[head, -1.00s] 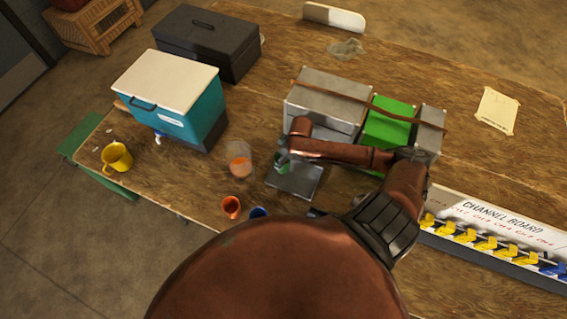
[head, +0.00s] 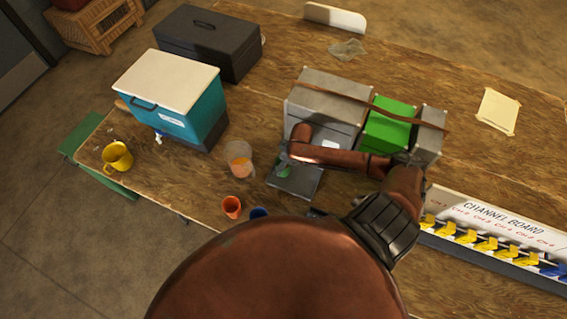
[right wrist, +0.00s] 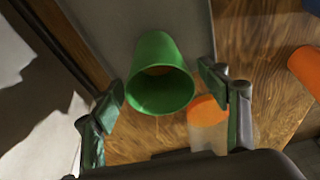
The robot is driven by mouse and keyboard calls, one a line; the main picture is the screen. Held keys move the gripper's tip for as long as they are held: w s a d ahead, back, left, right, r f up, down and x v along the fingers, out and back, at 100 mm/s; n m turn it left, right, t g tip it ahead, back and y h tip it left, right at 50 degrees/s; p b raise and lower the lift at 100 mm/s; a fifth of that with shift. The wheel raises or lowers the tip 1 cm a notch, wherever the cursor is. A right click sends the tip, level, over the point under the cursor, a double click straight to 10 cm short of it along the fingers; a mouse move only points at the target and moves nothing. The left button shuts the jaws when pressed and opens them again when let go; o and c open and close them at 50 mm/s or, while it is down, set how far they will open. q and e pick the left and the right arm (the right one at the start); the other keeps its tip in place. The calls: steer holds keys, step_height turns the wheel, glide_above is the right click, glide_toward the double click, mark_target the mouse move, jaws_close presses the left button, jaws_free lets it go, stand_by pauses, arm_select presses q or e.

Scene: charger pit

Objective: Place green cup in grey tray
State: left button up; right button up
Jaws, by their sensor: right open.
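The green cup (head: 284,171) is on the grey tray (head: 306,183) near the tray's left side, partly hidden by my right gripper (head: 285,156). In the right wrist view the cup (right wrist: 160,75) shows its open mouth towards the camera, with its base end over the grey tray (right wrist: 195,30). My right gripper (right wrist: 165,110) is open, with one finger on each side of the cup and visible gaps to it. My left gripper is not in view.
A clear container with orange contents (head: 239,160) stands just left of the tray. An orange cup (head: 231,207) and a blue cup (head: 258,212) are in front. Grey and green boxes (head: 388,127) stand behind my right arm. A teal cooler (head: 175,100) is further left.

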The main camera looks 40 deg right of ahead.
steer(key=v, duration=1.2)
steer(key=shift+p, duration=0.3)
steer(key=shift+w+r, duration=0.1)
steer(key=shift+r, duration=0.05)
steer(key=shift+c, duration=0.2)
stand_by(0.6)
